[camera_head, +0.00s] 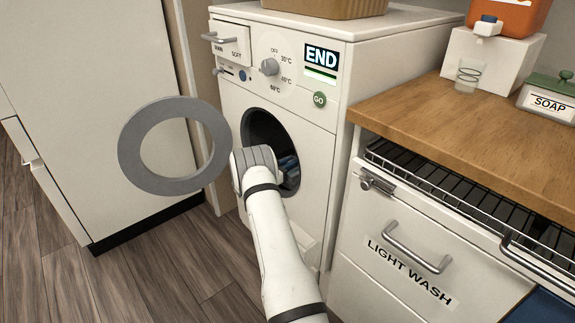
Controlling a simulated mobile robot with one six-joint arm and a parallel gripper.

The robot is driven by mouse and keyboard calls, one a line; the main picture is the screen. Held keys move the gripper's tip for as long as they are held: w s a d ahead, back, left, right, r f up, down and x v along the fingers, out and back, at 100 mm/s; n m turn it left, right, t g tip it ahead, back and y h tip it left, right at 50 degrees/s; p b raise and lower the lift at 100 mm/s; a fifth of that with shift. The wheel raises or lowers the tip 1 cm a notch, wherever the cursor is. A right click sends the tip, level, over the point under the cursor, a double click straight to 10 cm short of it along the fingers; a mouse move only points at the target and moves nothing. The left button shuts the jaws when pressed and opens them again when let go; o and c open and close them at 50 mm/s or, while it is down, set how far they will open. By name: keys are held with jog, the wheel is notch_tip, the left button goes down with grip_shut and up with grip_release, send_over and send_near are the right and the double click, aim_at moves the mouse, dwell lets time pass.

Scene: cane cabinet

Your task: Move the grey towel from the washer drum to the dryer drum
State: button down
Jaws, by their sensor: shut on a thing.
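The washer (322,140) stands at the centre, with END on its display (321,60). Its round door (135,172) hangs open to the left. My arm reaches up from below, and its wrist is at the dark drum opening (262,122). My gripper's fingers are hidden behind the wrist, inside the drum. A small blue-grey patch (289,166) shows at the right of the opening; I cannot tell what it is. I cannot make out the grey towel, and I see no dryer drum for certain.
A wooden counter (440,105) is close on the right, with a wire rack (440,185) and a LIGHT WASH drawer (395,262) below it. A soap box (548,100) and a glass (468,76) stand on it. A basket (325,8) sits on the washer. Floor is clear at lower left.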

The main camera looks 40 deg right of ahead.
jog(key=shift+r, duration=0.25)
jog(key=shift+r+p, duration=1.15)
jog(key=shift+r, duration=0.9)
jog(key=s+a+p, duration=0.2)
jog(key=a, duration=2.4)
dwell(1.5)
